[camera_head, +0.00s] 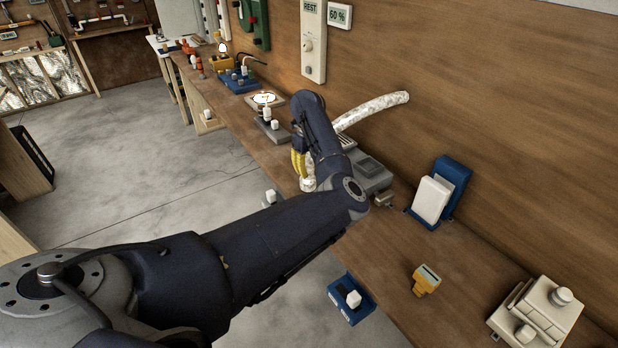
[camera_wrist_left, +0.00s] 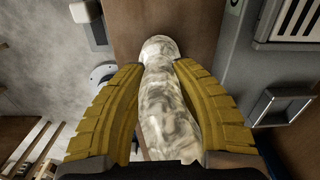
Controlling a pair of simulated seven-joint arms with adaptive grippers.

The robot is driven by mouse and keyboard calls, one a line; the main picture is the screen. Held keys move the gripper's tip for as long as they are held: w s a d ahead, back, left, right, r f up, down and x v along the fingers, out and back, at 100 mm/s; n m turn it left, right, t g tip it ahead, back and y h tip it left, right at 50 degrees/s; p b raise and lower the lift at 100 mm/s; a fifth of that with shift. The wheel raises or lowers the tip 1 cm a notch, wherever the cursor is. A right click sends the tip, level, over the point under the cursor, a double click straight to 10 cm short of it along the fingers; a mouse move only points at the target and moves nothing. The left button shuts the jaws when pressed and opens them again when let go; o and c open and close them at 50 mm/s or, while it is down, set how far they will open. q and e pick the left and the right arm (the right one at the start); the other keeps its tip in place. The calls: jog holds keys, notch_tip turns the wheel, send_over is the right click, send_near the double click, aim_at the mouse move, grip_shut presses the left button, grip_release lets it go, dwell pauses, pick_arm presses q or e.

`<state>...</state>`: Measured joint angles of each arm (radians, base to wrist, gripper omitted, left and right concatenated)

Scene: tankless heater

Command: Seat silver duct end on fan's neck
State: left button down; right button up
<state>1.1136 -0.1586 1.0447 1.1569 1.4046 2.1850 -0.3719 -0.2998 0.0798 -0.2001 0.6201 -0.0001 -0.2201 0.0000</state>
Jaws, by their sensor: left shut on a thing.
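The silver duct (camera_head: 372,109) is a crinkled foil tube. In the head view its far part curves up and right in front of the wooden wall, and my arm hides its middle. My left gripper (camera_head: 300,166) has yellow ribbed fingers low over the bench's front edge, with a silver end just below them. In the left wrist view the gripper (camera_wrist_left: 158,68) is shut around the duct (camera_wrist_left: 162,105), whose rounded end reaches past the fingertips. A pale round ring (camera_wrist_left: 101,75) shows left of the fingers; I cannot tell whether it is the fan's neck. My right gripper is not in view.
A grey vented unit (camera_head: 371,172) stands on the bench (camera_head: 385,250) behind my wrist. A blue-and-white holder (camera_head: 437,193), a yellow device (camera_head: 426,280) and a beige device (camera_head: 540,312) stand to the right. Several small devices line the far bench. Open floor lies left.

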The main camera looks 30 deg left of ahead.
pick_arm(q)
jog(key=shift+r, duration=0.95)
jog(key=shift+r, duration=2.4)
